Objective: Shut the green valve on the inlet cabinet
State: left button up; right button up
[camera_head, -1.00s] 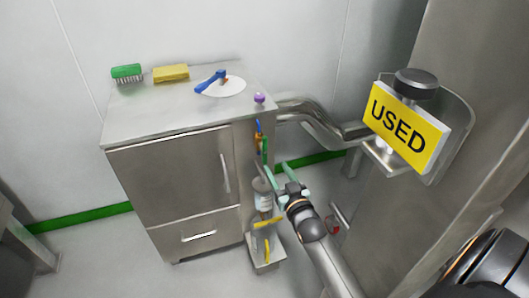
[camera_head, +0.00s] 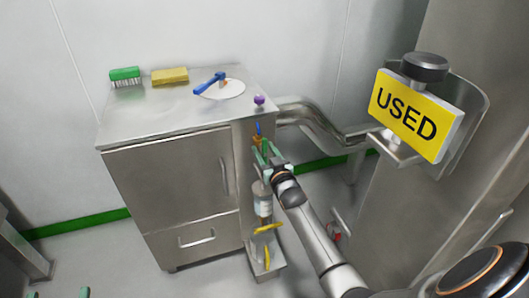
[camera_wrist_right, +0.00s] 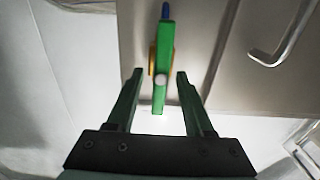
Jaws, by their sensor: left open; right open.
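The green valve (camera_head: 265,149) is on the narrow right side of the steel inlet cabinet (camera_head: 170,180). In the right wrist view its green lever (camera_wrist_right: 163,60) stands upright, with a pale round hub and an orange part behind it. My right gripper (camera_head: 273,160) is open at the valve. In the right wrist view its two fingers (camera_wrist_right: 158,80) lie on either side of the lever's lower part, with a gap on both sides. I see no contact. Only fingertips of my left gripper (camera_head: 57,293) show at the bottom left edge, apart and far from the cabinet.
A blue part (camera_head: 258,128) sits just above the valve, and a bottle (camera_head: 263,203) and yellow handles (camera_head: 267,228) are below. A steel pipe (camera_head: 320,125) runs right from the cabinet. A yellow USED sign (camera_head: 415,115) stands at right. A brush, sponge and white disc lie on top.

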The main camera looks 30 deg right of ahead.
grip_shut()
dwell(0.5)
